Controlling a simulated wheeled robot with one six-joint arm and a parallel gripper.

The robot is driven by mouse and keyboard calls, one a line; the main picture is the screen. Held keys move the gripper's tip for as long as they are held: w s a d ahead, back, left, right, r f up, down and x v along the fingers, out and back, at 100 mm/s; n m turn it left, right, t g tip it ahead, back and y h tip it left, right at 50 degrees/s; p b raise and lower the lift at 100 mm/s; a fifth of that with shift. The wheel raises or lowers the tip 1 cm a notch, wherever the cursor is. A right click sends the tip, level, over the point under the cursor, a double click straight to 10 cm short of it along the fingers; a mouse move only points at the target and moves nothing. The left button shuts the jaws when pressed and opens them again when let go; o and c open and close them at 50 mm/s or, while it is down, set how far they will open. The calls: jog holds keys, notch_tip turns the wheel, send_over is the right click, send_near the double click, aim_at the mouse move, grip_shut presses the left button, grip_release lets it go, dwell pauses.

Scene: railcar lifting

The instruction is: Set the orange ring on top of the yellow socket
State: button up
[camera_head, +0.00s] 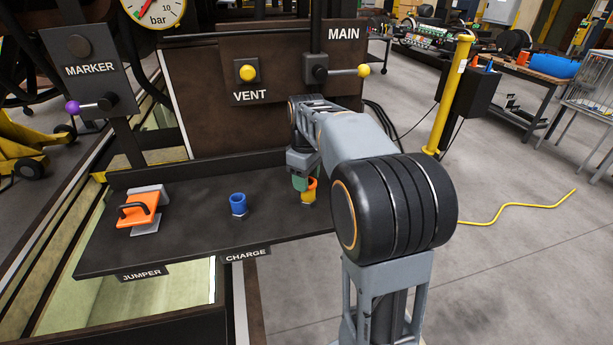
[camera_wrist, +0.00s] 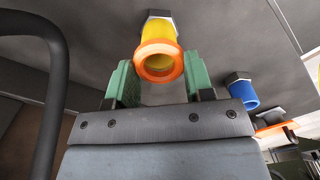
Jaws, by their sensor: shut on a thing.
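The yellow socket (camera_head: 308,198) stands upright on the dark shelf, right of the blue socket. The orange ring (camera_head: 312,183) is at its top end. In the wrist view the ring (camera_wrist: 158,67) lines up with the mouth of the yellow socket (camera_wrist: 158,32) and appears to touch it; I cannot tell how fully it is seated. My gripper (camera_head: 303,183) is over the socket. Its green fingers in the wrist view (camera_wrist: 157,84) are shut on the ring, one on each side. My arm partly hides the fingers in the head view.
A blue socket (camera_head: 238,204) and an orange block with a black handle (camera_head: 138,210) stand on the shelf (camera_head: 190,235) to the left. A panel with the VENT knob (camera_head: 247,73) and MAIN lever (camera_head: 345,71) rises behind. The shelf between the sockets is clear.

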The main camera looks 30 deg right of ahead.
jog(key=o, duration=0.9)
notch_tip(320, 180, up, 12)
jog(key=r+p, duration=0.1)
jog(key=p, duration=0.1)
jog(key=s+a+f+m+t, duration=0.2)
jog(key=s+a+f+m, duration=0.1)
jog(key=s+f, duration=0.4)
jog(key=s+a+f+m+t, duration=0.2)
jog(key=s+a+f+m, duration=0.1)
jog(key=s+a+f, duration=0.3)
jog(key=s+f, duration=0.2)
jog(key=s, duration=0.1)
jog(key=shift+s+f+m, duration=0.2)
jog(key=shift+s+m, duration=0.05)
jog(key=shift+m, duration=0.15)
